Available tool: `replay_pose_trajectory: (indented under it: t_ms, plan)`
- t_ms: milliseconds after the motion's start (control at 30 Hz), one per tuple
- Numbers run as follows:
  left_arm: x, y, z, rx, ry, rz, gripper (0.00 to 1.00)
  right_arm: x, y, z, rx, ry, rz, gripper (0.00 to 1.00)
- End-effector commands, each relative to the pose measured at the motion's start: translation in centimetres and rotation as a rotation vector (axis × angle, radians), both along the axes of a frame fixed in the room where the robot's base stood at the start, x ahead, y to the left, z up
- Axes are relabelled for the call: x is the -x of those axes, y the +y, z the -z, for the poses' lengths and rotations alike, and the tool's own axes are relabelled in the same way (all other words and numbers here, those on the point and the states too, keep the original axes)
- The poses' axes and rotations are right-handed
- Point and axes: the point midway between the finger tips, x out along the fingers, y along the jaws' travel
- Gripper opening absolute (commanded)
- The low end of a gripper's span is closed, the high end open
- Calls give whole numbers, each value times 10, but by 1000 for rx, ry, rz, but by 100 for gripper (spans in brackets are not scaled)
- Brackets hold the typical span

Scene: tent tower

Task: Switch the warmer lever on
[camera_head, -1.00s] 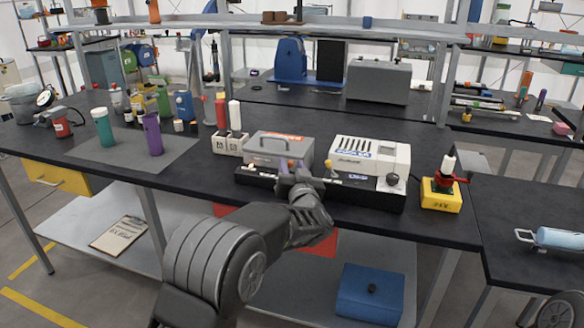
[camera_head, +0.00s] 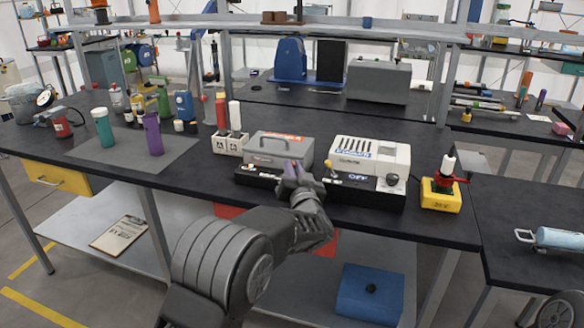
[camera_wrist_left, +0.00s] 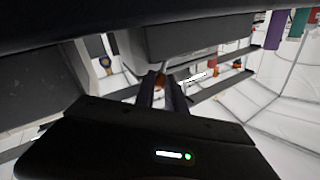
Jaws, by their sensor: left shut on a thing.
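A grey box-shaped unit with a top handle (camera_head: 283,148) sits on a black base on the bench. My left gripper (camera_head: 296,172) is at the front right of this unit, its fingers close together. In the left wrist view, the fingertips (camera_wrist_left: 163,88) meet around a small orange lever knob (camera_wrist_left: 160,80) below the grey body. The fingers hide most of the lever, and its position cannot be told. A white slotted unit (camera_head: 368,153) stands to the right, with a yellow-tipped lever (camera_head: 330,166) and the word OFF (camera_head: 358,177) on its black front. My right gripper is not in view.
A two-part holder (camera_head: 230,144) with red and white bottles stands left of the grey unit. A yellow block (camera_head: 441,195) with a red-handled piece is at the right. A purple bottle (camera_head: 153,134) stands on a grey mat. The bench's front edge runs below my gripper.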

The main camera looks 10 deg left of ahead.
Motion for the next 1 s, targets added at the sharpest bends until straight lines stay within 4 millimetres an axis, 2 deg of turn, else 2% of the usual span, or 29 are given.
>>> replay_pose_trajectory:
  t_ms: [67,267,300,567,867,1000]
  plan:
    - [0,-3,3,-64,-3,2,0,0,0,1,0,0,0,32]
    - [0,-3,2,-68,-4,1,0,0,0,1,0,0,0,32]
    - [0,-3,2,-67,-3,1,16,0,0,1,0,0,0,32]
    - [0,-3,2,-66,-4,1,37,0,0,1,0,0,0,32]
    - [2,-3,2,-66,-4,0,37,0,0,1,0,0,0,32]
    - [12,-9,3,-65,-4,2,37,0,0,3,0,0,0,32]
